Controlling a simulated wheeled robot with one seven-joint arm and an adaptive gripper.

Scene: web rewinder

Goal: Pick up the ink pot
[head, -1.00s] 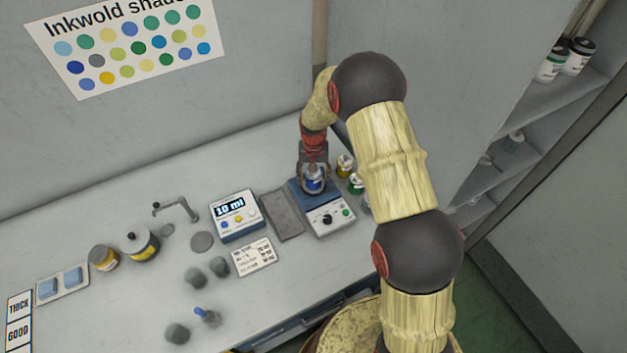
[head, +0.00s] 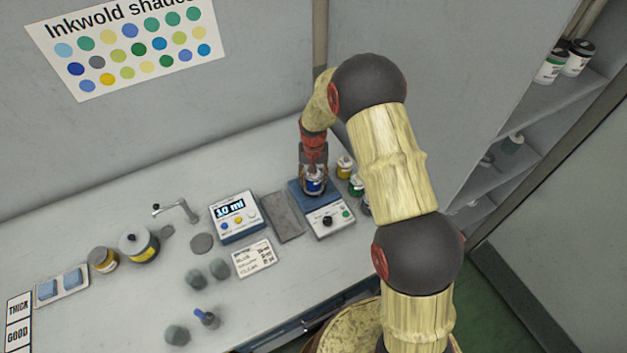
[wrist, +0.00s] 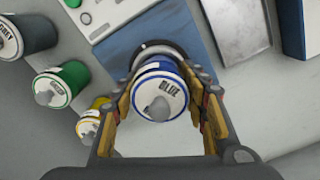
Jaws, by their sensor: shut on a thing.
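The ink pot (wrist: 160,88) is a white pot with blue bands and the word BLUE, seen from above in the wrist view. In the head view the ink pot (head: 314,185) shows at the back of the blue-topped device (head: 327,212). My gripper (wrist: 162,108) has a finger on each side of the pot and is shut on it. In the head view my gripper (head: 313,176) points down at the pot. The pot is over a round dark plate on the device; I cannot tell whether it touches the plate.
Green (wrist: 60,86), yellow (wrist: 92,118) and dark-banded (wrist: 26,36) pots stand close beside the gripper. A display box (head: 234,216) and a grey pad (head: 283,216) lie left of the device.

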